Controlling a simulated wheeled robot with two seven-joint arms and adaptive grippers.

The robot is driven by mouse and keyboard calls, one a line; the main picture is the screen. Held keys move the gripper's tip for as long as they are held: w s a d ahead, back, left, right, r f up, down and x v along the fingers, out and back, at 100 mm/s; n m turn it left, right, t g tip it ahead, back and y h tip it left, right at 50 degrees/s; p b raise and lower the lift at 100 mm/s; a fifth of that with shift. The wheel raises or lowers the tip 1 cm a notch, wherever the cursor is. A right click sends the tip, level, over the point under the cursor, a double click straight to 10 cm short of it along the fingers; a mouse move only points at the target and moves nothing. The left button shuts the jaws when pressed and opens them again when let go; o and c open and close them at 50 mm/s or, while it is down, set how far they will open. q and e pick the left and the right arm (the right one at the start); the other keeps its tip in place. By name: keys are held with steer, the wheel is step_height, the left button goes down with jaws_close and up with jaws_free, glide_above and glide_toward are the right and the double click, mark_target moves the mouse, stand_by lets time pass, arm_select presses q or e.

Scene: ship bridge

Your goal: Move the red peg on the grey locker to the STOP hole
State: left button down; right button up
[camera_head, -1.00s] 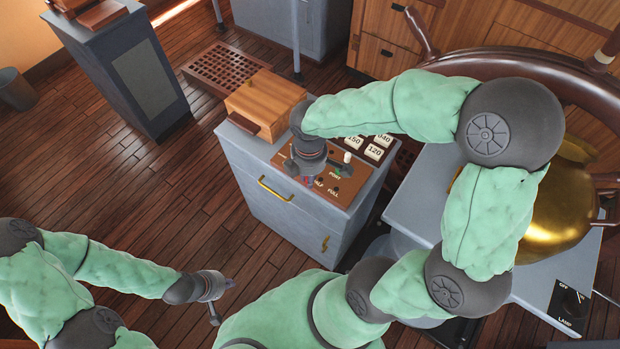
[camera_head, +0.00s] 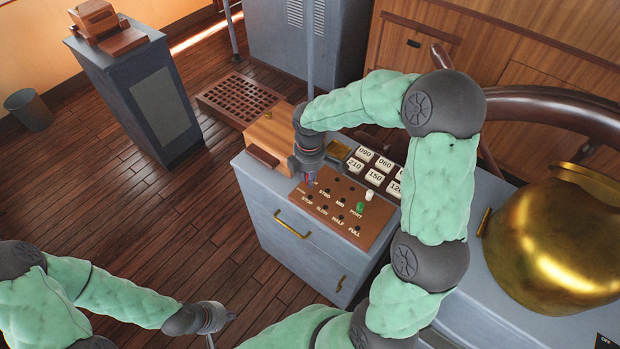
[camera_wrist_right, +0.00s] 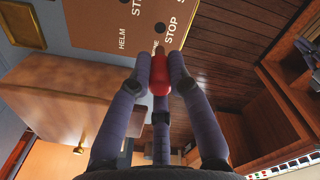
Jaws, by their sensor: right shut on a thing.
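My right gripper (camera_wrist_right: 160,85) is shut on the red peg (camera_wrist_right: 159,75), whose tip points at the brown hole board (camera_wrist_right: 100,25). In the right wrist view the STOP hole (camera_wrist_right: 160,27) is dark and empty, just beyond the peg's tip. I cannot tell whether the tip touches the board. In the head view my right gripper (camera_head: 308,178) is over the left end of the board (camera_head: 345,222) on the grey locker (camera_head: 262,190), near the STOP label, and mostly hides the peg. My left gripper (camera_head: 220,325) is empty, its fingers apart, low over the floor.
A green peg (camera_head: 360,208) and a white peg (camera_head: 370,196) stand at the board's right side. A brass dome (camera_head: 550,245) is at the right.

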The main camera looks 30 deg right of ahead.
steer(key=shift+f+b, duration=2)
steer(key=shift+f, duration=0.55)
steer(key=shift+f, duration=0.15)
steer(key=shift+f+b, duration=0.35)
steer(key=shift+f, duration=0.8)
steer(key=o, duration=0.9)
steer(key=shift+r, duration=0.15)
steer(key=shift+r+p, duration=2.95)
steer(key=shift+r, duration=0.5)
